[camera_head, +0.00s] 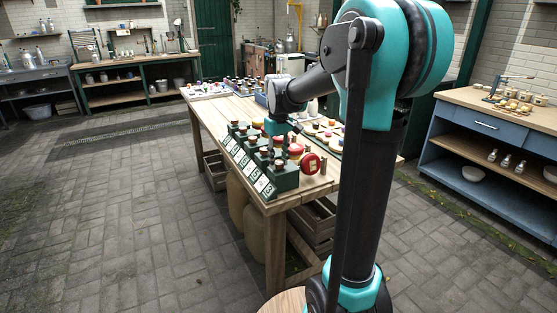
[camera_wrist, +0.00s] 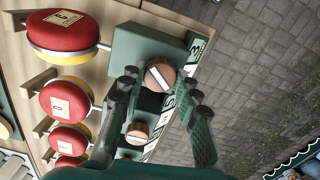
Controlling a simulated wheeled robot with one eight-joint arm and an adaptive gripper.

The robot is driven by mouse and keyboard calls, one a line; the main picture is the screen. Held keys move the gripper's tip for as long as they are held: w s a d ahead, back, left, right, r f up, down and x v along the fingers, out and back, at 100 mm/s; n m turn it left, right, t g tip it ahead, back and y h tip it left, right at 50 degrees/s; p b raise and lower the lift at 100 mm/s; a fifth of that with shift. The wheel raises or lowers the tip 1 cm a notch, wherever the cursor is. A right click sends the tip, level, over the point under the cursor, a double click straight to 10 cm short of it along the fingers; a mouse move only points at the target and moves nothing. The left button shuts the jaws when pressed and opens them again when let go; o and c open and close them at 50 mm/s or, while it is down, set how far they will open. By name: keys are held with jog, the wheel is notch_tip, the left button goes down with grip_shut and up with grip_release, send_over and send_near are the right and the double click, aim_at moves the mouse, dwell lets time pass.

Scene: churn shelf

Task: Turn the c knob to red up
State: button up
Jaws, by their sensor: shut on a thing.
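A round wooden knob (camera_wrist: 160,75) with a white bar across its face sits on a green block (camera_wrist: 140,45) in the wrist view. My gripper (camera_wrist: 160,82) has one finger on each side of this knob and is shut on it. The bar runs slantwise. A second such knob (camera_wrist: 137,133) lies lower, between the finger bases. Red discs with yellow undersides stand beside the blocks; the largest red disc (camera_wrist: 62,32) bears a pale label, too small to read surely. In the head view the row of green blocks (camera_head: 285,178) shows, with the near red disc (camera_head: 311,163) tilted beside it. I cannot tell which knob is c.
The blocks stand along the left edge of a wooden table (camera_head: 225,108). Other small items crowd its far end. A blue cabinet (camera_head: 500,145) stands at right and a workbench (camera_head: 130,78) at back left. The paved floor left of the table is clear.

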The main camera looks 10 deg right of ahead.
aim_at(279, 162)
jog(key=n, duration=0.3)
jog(key=shift+n, duration=2.2)
jog(key=o, duration=1.2)
jog(key=shift+c, duration=0.2)
jog(key=shift+r, duration=0.1)
notch_tip(279, 162, up, 12)
